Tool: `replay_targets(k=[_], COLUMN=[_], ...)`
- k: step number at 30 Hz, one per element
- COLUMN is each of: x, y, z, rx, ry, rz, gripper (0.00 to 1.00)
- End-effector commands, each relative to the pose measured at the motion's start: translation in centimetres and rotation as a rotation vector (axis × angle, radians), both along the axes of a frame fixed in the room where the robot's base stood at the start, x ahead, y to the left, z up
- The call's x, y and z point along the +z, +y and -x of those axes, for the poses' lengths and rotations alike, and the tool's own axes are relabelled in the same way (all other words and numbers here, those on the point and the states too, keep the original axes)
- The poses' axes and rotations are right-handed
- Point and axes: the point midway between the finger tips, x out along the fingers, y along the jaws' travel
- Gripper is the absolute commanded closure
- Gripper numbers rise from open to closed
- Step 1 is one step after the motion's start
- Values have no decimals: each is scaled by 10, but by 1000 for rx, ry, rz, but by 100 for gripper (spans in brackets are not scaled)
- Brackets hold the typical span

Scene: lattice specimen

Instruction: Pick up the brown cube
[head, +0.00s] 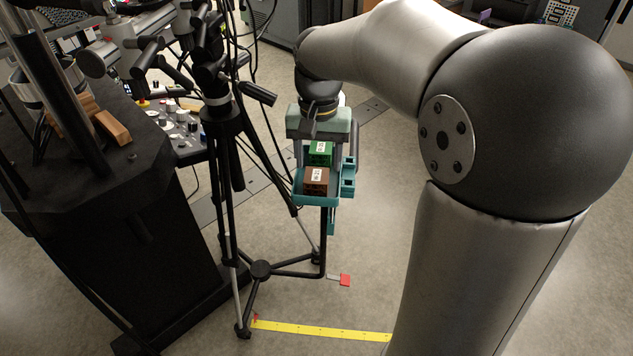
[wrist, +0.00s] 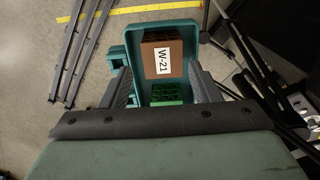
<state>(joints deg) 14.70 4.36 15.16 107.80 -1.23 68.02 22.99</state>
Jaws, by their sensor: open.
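The brown cube (head: 316,187) sits at the near end of a small teal tray (head: 330,201). In the wrist view the brown cube (wrist: 150,68) shows a white label reading W-21, and the teal tray (wrist: 135,40) surrounds it. A green lattice cube (head: 322,146) sits behind it in the same tray; it also shows in the wrist view (wrist: 166,89), partly hidden below the brown cube. My gripper (wrist: 160,74) is open, with one finger on either side of the tray area. In the head view my gripper (head: 324,152) is over the tray's far end. Contact cannot be told.
A black tripod (head: 222,130) stands close to the left of the tray. A dark bench (head: 90,200) with a wooden block (head: 113,127) is farther left. A yellow tape strip (head: 320,330) and a red marker (head: 345,280) are on the floor. Floor right of the tray is clear up to my arm.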

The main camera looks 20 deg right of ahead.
Motion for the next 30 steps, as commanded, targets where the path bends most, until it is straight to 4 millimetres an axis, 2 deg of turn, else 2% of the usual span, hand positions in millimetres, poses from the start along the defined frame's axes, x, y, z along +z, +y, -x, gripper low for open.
replay_targets(k=[5,13,23,24,27,30], x=[-11,-50,-57,-57,-57,-56], y=[1,3,3,3,3,3], z=[0,-1,-2,-2,-2,-2], rx=[1,1,1,1,1,1], ry=[2,3,0,0,0,-1], rz=[0,0,0,0,0,0], gripper=[44,44,44,55,77,77])
